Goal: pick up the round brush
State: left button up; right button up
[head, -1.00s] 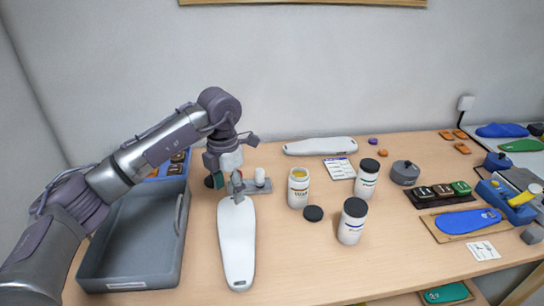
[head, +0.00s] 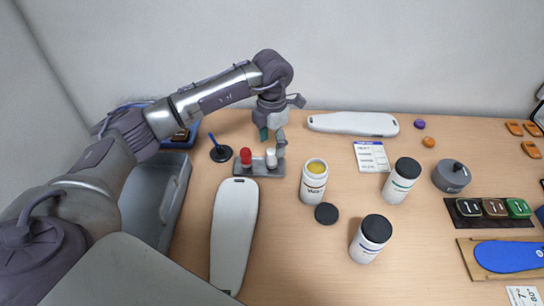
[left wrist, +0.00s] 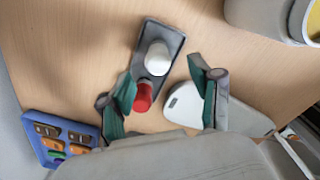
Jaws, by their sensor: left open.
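A blue-handled tool with a round dark base (head: 219,152), which looks like the round brush, stands on the bench left of a small grey holder (head: 246,173). The holder carries a red-topped piece (head: 246,156) and a white-topped piece (head: 271,157). My left gripper (head: 272,140) hangs just behind the holder, fingers open and empty. In the left wrist view the open fingers (left wrist: 165,98) straddle the view of the red piece (left wrist: 143,97) and the white piece (left wrist: 157,58); contact cannot be told. The blue-handled tool does not show there. My right gripper is not in view.
A white insole form (head: 234,235) lies in front of the holder, another (head: 353,124) at the back. An open jar (head: 314,182) and its black lid (head: 326,214) are to the right, with two capped jars beyond. A grey bin (head: 178,185) stands left.

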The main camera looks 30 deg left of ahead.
aim_at(272, 158)
pick_arm(q)
jog(key=shift+w+f, duration=0.2)
jog(key=shift+f, duration=0.7)
jog(key=shift+f+p, duration=0.25)
jog(key=shift+p, duration=0.05)
notch_tip(272, 158, down, 4)
jog(key=shift+s+r+p, duration=0.1)
jog(key=shift+r+p, duration=0.15)
jog(key=shift+p, duration=0.55)
jog(key=shift+f, duration=0.65)
grip_shut()
